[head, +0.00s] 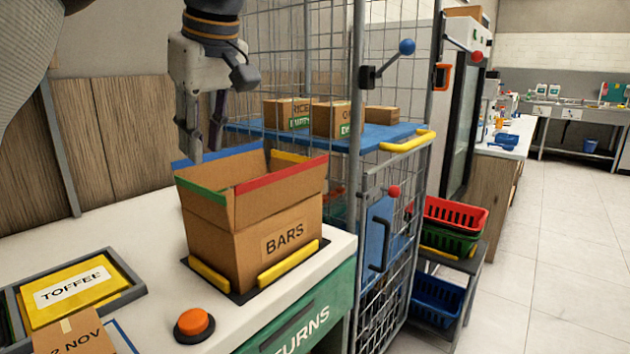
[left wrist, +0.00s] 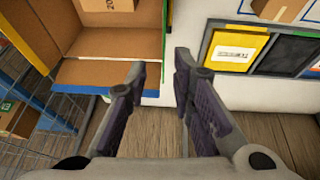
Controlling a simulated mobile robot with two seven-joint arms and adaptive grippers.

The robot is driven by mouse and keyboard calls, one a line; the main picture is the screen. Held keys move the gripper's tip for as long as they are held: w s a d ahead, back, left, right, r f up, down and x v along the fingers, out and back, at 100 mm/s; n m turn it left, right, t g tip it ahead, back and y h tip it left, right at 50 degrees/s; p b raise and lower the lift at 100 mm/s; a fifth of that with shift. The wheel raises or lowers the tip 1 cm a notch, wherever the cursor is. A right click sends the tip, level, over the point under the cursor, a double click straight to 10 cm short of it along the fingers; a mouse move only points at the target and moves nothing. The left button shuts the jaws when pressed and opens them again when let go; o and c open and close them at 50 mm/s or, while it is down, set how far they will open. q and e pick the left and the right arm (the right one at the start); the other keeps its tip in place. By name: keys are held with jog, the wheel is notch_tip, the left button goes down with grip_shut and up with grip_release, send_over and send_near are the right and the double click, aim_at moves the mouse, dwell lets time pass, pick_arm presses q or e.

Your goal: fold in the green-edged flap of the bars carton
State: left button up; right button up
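The bars carton (head: 235,235) stands open on the white counter in the head view, its flaps upright. Its green-edged flap (head: 203,204) is at the front left, the red-edged flap at the front right, and the blue and yellow edges behind. My left gripper (head: 206,150) points down above the carton's back-left side, open and empty. In the left wrist view my left gripper (left wrist: 158,75) has its fingers apart near the carton's corner. The green edge (left wrist: 166,25) lies just beyond the finger gap. I cannot tell whether a finger touches the carton. My right gripper is not in view.
Yellow stops (head: 288,263) hold the carton's base. An orange button (head: 194,322) is in front. A wire cage (head: 345,100) stands close behind.

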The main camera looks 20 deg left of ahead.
aim_at(202, 211)
pick_arm(q)
jog(key=x, duration=0.7)
jog(key=s+x, duration=0.1)
jog(key=x, duration=0.3)
jog(key=shift+w+d+f, duration=0.1)
jog(key=shift+f, duration=0.2)
grip_shut()
